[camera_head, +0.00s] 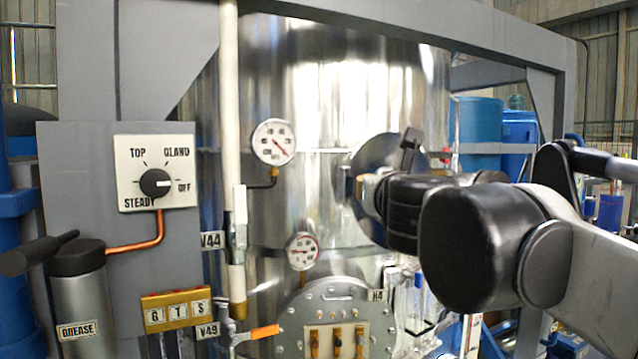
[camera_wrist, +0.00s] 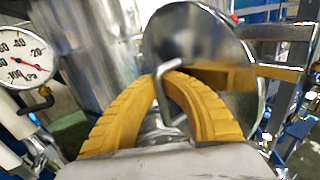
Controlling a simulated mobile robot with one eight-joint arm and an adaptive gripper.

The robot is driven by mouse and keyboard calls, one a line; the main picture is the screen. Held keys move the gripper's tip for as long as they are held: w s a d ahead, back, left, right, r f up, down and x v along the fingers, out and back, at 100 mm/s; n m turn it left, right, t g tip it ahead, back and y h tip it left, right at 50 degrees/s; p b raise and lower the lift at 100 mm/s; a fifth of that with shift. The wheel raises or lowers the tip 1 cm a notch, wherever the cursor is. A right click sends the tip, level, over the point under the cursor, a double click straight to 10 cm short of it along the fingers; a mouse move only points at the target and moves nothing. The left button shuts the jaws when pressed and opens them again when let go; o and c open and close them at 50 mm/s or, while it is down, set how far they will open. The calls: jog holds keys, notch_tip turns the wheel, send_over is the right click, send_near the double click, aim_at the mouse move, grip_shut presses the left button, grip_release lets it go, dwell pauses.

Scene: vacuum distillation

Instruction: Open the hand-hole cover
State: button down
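The hand-hole cover is a round metal disc (camera_head: 376,151) on the side of the shiny steel tank (camera_head: 330,85). In the wrist view the cover (camera_wrist: 195,38) fills the upper middle, and a bent metal handle (camera_wrist: 160,84) stands out from it. My gripper (camera_wrist: 170,74) has its yellow fingers curved together around this handle, tips close to each other. In the head view my gripper (camera_head: 362,190) is at the cover's front, partly hidden by my dark wrist. Whether the cover stands apart from the tank is hard to tell.
A pressure gauge (camera_head: 273,142) and a white vertical pipe (camera_head: 230,110) are left of the cover. A lower gauge (camera_head: 302,251) and a bolted round flange (camera_head: 335,310) are below. A dark clamp piece (camera_head: 410,150) sticks out at the cover's right. Glassware (camera_head: 415,305) stands beneath my wrist.

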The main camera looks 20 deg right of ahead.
jog(key=shift+a, duration=0.1)
jog(key=c, duration=1.5)
grip_release()
jog(key=shift+s, duration=0.2)
jog(key=v, duration=1.2)
jog(key=shift+s+r, duration=0.1)
jog(key=shift+s, duration=0.05)
